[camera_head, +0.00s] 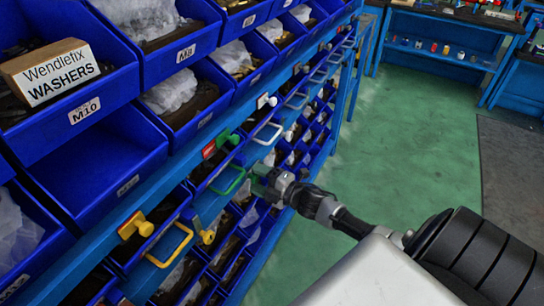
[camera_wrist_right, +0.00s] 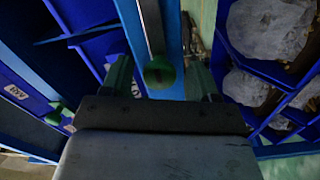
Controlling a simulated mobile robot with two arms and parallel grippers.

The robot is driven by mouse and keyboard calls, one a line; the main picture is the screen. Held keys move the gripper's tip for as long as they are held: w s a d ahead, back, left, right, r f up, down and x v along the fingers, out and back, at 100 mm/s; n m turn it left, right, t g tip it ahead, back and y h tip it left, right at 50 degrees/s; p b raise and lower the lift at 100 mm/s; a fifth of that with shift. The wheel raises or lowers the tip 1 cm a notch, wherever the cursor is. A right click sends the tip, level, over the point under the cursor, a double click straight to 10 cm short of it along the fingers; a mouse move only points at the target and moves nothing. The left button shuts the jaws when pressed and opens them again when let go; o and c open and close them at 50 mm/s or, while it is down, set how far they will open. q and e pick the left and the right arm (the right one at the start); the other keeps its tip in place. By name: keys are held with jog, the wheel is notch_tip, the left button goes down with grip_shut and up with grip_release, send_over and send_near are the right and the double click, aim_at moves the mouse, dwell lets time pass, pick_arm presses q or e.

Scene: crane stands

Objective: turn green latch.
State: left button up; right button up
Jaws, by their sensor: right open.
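A green latch knob (camera_wrist_right: 159,72) sits on the blue rail in the right wrist view. My right gripper (camera_wrist_right: 158,66) is open, with one dark green finger on each side of the knob; I cannot tell whether they touch it. In the head view my right gripper (camera_head: 262,180) reaches the rack's front rail, and its fingers mostly hide this knob. Another green latch (camera_head: 228,138) shows farther left on the rail, beside a red piece (camera_head: 209,150). A green handle (camera_head: 228,180) is on the bin front between them. My left gripper is not in view.
Yellow latches (camera_head: 135,225) and a yellow handle (camera_head: 170,247) are nearer on the rack. White latches (camera_head: 265,101) and handles are farther along. Blue bins (camera_head: 100,160) stand above, one holding a washers box (camera_head: 55,72). Green floor (camera_head: 400,130) is clear to the right.

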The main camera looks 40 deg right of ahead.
jog(key=b+v, duration=0.1)
jog(key=v, duration=0.9)
jog(key=shift+f, duration=0.1)
jog(key=s+d+f+m+g+h, duration=0.1)
jog(key=s+f+m+g+h, duration=0.3)
jog(key=f, duration=0.9)
jog(key=s+d+f+m+g+h, duration=0.1)
jog(key=s+f+m+g+h, duration=0.15)
jog(key=s+f+m, duration=0.75)
jog(key=s+a+f+m+g, duration=0.1)
jog(key=s+a+f+g, duration=0.3)
jog(key=s+a+f, duration=0.3)
jog(key=s+a+f+m+g, duration=0.2)
jog(key=s+a+f+g, duration=0.3)
jog(key=s+f, duration=0.9)
jog(key=a, duration=0.3)
jog(key=shift+w, duration=0.1)
